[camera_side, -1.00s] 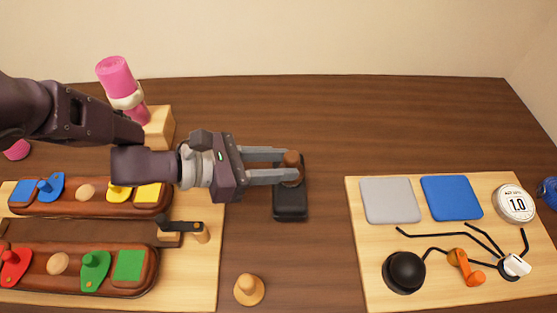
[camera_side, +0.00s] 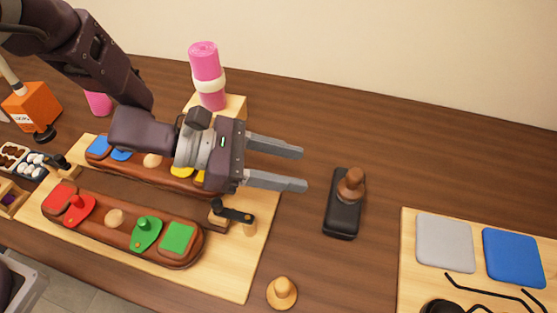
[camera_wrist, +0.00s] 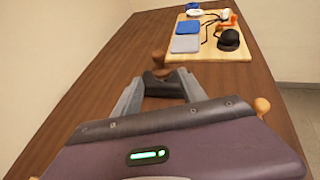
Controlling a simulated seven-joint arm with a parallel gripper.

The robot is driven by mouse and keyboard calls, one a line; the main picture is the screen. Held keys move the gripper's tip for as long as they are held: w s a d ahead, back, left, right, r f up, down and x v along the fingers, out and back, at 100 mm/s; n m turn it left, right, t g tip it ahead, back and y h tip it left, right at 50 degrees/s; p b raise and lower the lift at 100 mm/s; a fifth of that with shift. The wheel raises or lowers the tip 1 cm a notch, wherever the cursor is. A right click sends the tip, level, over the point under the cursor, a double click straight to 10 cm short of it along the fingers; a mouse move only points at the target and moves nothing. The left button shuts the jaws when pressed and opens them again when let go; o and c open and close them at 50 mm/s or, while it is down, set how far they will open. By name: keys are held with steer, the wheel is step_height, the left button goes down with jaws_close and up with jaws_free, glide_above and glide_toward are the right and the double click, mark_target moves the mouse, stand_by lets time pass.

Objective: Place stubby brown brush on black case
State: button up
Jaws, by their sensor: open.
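The stubby brown brush (camera_side: 351,185) stands on the upper end of the black case (camera_side: 342,220) in the side view, its knob up. The case lies flat on the brown table. My gripper (camera_side: 304,169) is open and empty, to the left of the brush and apart from it. In the wrist view the brush (camera_wrist: 158,60) and the case (camera_wrist: 163,87) show beyond my open fingers (camera_wrist: 160,98). The underside of the brush is hidden.
A tan knobbed piece (camera_side: 282,293) stands near the front. A board with wooden trays (camera_side: 150,225) is at left, and a pink roll (camera_side: 207,75) stands behind. At right a board holds grey (camera_side: 445,243) and blue (camera_side: 513,257) squares. Table behind the case is clear.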

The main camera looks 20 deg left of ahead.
steer(key=shift+v, duration=1)
